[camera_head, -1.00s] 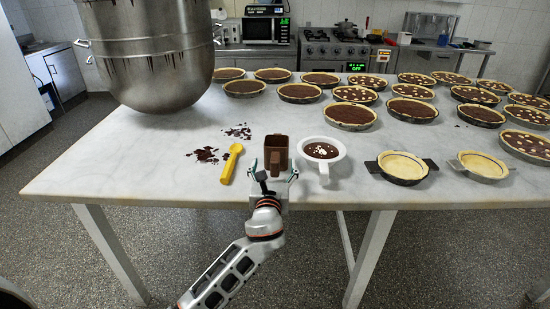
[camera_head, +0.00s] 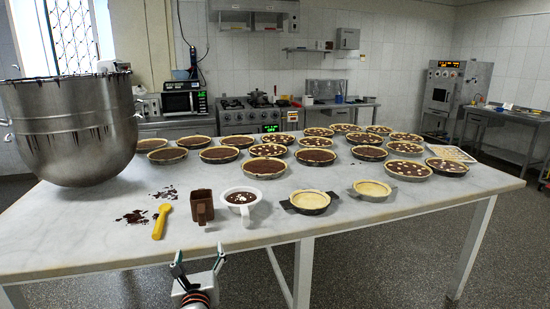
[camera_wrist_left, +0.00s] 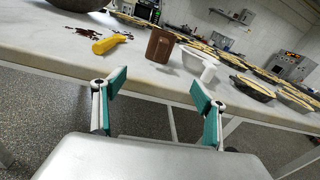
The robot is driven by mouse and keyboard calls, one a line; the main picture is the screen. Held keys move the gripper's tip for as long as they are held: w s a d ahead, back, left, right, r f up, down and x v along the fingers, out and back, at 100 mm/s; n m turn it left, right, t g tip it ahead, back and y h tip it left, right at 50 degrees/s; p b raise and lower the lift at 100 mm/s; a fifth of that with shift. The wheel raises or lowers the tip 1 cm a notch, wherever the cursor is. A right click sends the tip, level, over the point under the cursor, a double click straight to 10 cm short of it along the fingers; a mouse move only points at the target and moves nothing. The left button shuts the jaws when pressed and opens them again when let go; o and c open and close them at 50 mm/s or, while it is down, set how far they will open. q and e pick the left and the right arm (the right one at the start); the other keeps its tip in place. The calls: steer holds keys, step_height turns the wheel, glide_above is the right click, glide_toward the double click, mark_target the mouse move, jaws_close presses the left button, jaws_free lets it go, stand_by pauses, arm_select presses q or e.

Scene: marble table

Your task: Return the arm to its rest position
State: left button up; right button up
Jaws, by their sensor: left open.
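My left gripper (camera_head: 198,272) is open and empty, just off the front edge of the marble table (camera_head: 120,262) and below its top. In the left wrist view its two teal-padded fingers (camera_wrist_left: 158,98) are spread with nothing between them. A brown square mug (camera_head: 202,206) stands near the table's front edge, beyond the gripper and apart from it. It also shows in the left wrist view (camera_wrist_left: 160,46). A white cup with dark filling and white bits (camera_head: 242,199) stands to its right. My right gripper is not in view.
A yellow-handled tool (camera_head: 161,221) and dark chocolate crumbs (camera_head: 132,216) lie left of the mug. Two empty tart shells (camera_head: 309,201) (camera_head: 371,190) stand at the right. Many filled tarts cover the back. A large steel bowl (camera_head: 70,130) stands at left. The floor before the table is clear.

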arm_select(q)
steer(key=s+f+n+g+h, duration=0.2)
steer(key=s+f+n, duration=0.4)
steer(key=f, duration=0.6)
steer(key=s+f+n+g+h, duration=0.1)
steer(key=s+f+n, duration=0.4)
steer(key=s+n, duration=0.2)
steer(key=s+f+n+g+h, duration=0.2)
steer(key=s+f+n, duration=0.3)
steer(key=s, duration=0.7)
steer(key=s+f+n+g+h, duration=0.1)
steer(key=s+f+n, duration=0.4)
steer(key=s+n, duration=0.4)
steer(key=shift+s+d+f+n, duration=0.3)
steer(key=shift+d+n, duration=0.15)
steer(key=shift+n, duration=0.05)
